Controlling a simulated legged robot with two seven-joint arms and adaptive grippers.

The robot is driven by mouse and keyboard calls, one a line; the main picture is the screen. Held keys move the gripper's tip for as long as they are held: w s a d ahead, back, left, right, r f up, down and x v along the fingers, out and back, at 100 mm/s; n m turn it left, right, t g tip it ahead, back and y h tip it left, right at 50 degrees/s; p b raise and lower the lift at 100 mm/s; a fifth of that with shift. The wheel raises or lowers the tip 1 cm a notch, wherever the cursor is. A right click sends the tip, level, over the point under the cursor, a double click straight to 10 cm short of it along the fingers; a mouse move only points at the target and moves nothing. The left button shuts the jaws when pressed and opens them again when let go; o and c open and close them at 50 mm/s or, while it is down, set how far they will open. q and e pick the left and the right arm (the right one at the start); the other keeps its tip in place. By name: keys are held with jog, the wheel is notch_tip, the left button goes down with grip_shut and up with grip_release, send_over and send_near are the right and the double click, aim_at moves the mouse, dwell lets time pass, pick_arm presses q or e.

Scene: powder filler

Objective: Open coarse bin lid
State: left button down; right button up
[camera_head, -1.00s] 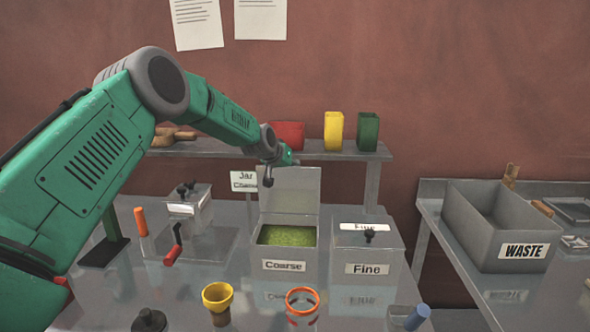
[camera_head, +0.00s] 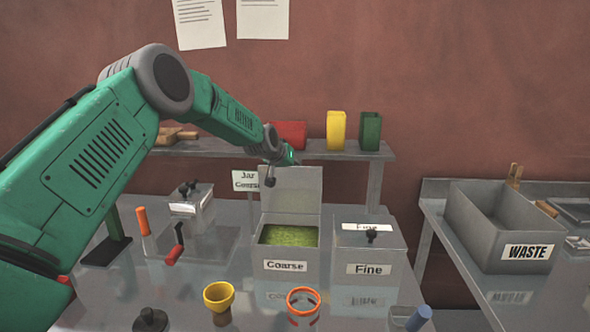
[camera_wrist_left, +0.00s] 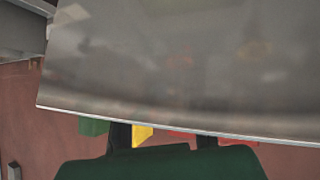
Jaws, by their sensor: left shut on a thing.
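The Coarse bin (camera_head: 286,267) stands in the middle of the table, with green granular material (camera_head: 288,236) inside. Its grey lid (camera_head: 291,190) stands upright at the back, so the bin is open. My left gripper (camera_head: 281,163) is at the lid's top edge, mostly hidden behind it, and shut on the lid. In the left wrist view the lid (camera_wrist_left: 190,65) fills most of the picture, with the dark fingers partly hidden behind its edge. My right gripper is not in view.
The closed Fine bin (camera_head: 369,267) stands right beside the Coarse bin. A shelf (camera_head: 345,152) with coloured containers is behind. The WASTE bin (camera_head: 527,252) is on the right table.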

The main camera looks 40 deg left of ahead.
pick_arm(q)
jog(key=c, duration=1.3)
grip_release()
jog(key=shift+s+a+f, duration=0.15)
jog(key=shift+s+f, duration=0.1)
jog(key=shift+s, duration=0.05)
jog(key=shift+s+a, duration=0.2)
jog(key=shift+a, duration=0.1)
jog(key=r+p, duration=0.1)
jog(key=r, duration=0.2)
jog(key=shift+s+p, duration=0.3)
jog(key=shift+p, duration=0.1)
jog(key=shift+s+a+r+p, duration=0.4)
jog(key=shift+s+r, duration=0.25)
jog(key=shift+r, duration=1.4)
jog(key=shift+s+a+r+p, duration=0.4)
jog(key=shift+s+r, duration=0.25)
jog(key=shift+r, duration=1.4)
jog(key=shift+s+a+r+p, duration=0.3)
jog(key=shift+s+a+r, duration=0.25)
jog(key=shift+r, duration=1.5)
jog(key=shift+d, duration=0.1)
jog(key=shift+s, duration=0.1)
